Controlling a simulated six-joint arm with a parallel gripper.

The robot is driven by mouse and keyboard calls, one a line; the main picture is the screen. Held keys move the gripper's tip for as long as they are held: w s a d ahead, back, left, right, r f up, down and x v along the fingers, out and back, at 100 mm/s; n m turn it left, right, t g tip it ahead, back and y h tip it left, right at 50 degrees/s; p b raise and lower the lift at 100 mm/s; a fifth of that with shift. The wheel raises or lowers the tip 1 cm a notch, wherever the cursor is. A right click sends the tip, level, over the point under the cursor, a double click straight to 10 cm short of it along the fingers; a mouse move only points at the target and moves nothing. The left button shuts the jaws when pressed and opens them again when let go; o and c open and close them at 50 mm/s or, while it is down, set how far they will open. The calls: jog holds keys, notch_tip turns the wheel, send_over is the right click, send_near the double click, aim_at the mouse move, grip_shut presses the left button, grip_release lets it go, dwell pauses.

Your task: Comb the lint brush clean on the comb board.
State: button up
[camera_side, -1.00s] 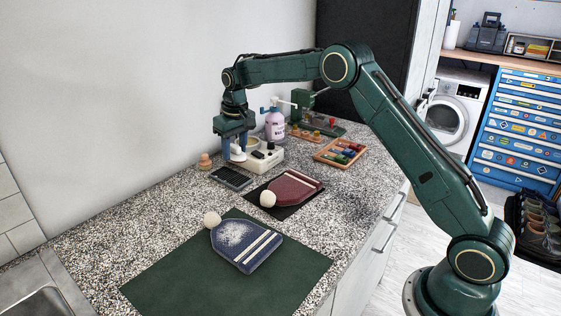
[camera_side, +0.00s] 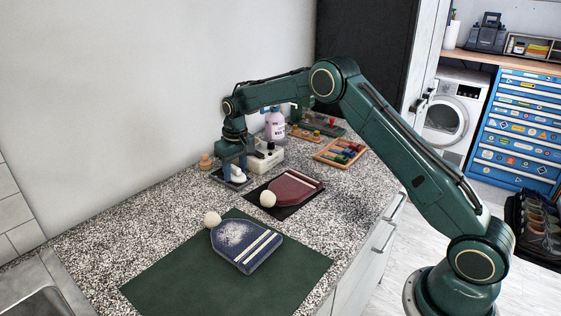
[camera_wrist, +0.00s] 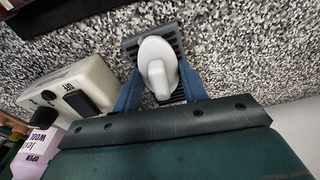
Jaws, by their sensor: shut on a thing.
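My gripper (camera_side: 235,170) is low over the comb board (camera_side: 226,182), shut on the white lint brush (camera_side: 238,172). In the wrist view the blue fingers of my gripper (camera_wrist: 160,90) sit on either side of the brush's white grip (camera_wrist: 157,75). The dark, slatted comb board (camera_wrist: 133,43) shows beneath and around the brush. The brush's underside is hidden, so I cannot tell whether it touches the comb board or carries lint.
A white box with dark switches (camera_side: 265,160) stands close beside the comb board. A lilac bottle (camera_side: 275,126) is behind it. A red paddle-shaped piece (camera_side: 291,188) on a black mat and a blue, white-speckled one (camera_side: 245,243) on a green mat (camera_side: 170,285) lie nearer.

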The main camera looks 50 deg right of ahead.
jog(key=shift+w+f, duration=0.1)
jog(key=shift+w, duration=2.5)
jog(key=shift+s, duration=3)
jog(key=shift+w, duration=3)
jog(key=shift+s, duration=3.05)
jog(key=shift+r, duration=4.1)
